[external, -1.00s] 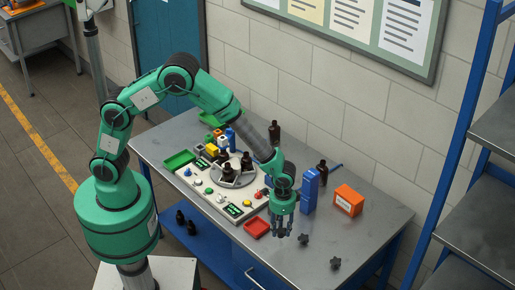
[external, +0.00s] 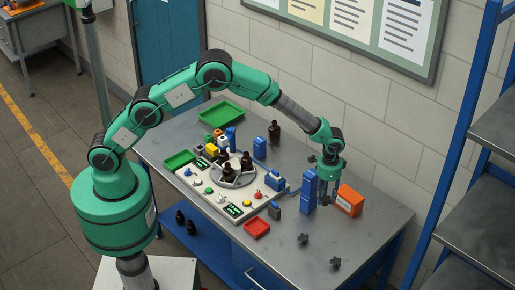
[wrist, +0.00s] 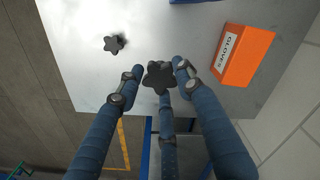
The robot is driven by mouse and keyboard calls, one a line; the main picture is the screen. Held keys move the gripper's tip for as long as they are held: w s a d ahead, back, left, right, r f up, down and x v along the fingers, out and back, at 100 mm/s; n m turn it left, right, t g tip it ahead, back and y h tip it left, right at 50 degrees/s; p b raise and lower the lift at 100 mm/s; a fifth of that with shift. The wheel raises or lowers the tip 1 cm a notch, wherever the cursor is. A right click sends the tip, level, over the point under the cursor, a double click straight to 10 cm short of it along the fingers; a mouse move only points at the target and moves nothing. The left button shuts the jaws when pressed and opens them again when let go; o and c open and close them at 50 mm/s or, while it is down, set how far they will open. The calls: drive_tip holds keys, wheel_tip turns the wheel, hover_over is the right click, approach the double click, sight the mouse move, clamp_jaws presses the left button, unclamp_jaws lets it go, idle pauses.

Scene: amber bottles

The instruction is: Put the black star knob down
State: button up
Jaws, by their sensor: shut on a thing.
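My gripper (external: 327,200) is over the right part of the steel table, between the blue upright blocks and the orange box. In the wrist view its three blue-grey fingers are closed around a black star knob (wrist: 158,77). The external view does not show the held knob clearly. Two other black star knobs, one nearer the middle (external: 303,239) and one farther right (external: 335,263), lie on the bare tabletop near the front edge. In the wrist view one loose knob (wrist: 114,44) lies on the table, apart from the fingers.
The orange glove box (external: 349,200) is close to the right of my gripper; it also shows in the wrist view (wrist: 243,56). Blue upright blocks (external: 309,190) stand close to its left. A red tray (external: 257,229) lies farther left. The tabletop's front right is mostly clear.

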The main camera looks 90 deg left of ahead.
drive_tip(key=w+a+r+p, duration=0.3)
drive_tip(key=w+a, duration=0.5)
drive_tip(key=a, duration=0.5)
drive_tip(key=shift+w+a+r+p, duration=0.15)
drive_tip(key=shift+w+p, duration=0.25)
drive_tip(key=shift+p, duration=0.05)
hover_over(341, 194)
drive_tip(key=shift+s+a+f, duration=0.1)
drive_tip(key=shift+a+f, duration=0.05)
drive_tip(key=shift+f, duration=2.95)
drive_tip(key=shift+f, duration=0.15)
drive_tip(key=shift+f+p, duration=0.4)
drive_tip(key=shift+f, duration=1.35)
drive_tip(key=shift+f, duration=0.15)
